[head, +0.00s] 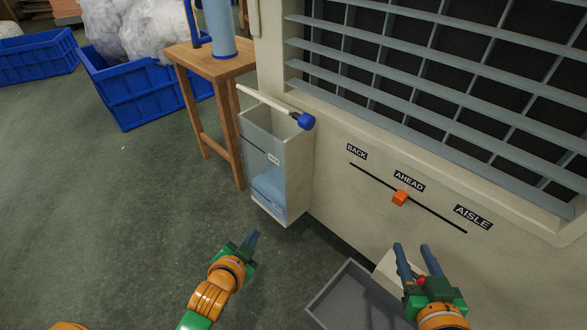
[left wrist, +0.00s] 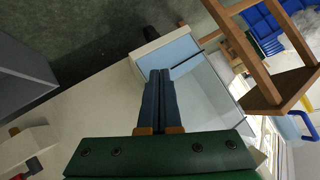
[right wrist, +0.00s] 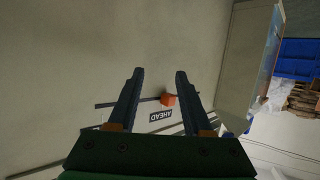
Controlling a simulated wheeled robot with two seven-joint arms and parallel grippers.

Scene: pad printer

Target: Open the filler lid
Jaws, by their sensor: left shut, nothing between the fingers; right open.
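The filler tank (head: 265,165) is a pale box with a clear front, light blue at the bottom, fixed to the machine's side. Its thin pale lid (head: 265,101) shows nearly edge-on at the top, with a blue knob (head: 307,121) at its right end; I cannot tell its exact angle. My left gripper (head: 252,238) is shut and empty, low in front of the tank and apart from it in the head view. The left wrist view shows the tank (left wrist: 212,72) beyond the shut fingers (left wrist: 161,74). My right gripper (head: 412,248) is open and empty, below the orange slider (head: 400,198).
The slider's track carries BACK, AHEAD and AISLE labels; the slider is by AHEAD. A grey tray (head: 345,298) lies low between my grippers. A wooden stool (head: 205,65) with a blue cylinder stands behind the tank, beside blue crates (head: 140,95). The green floor left of the tank is clear.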

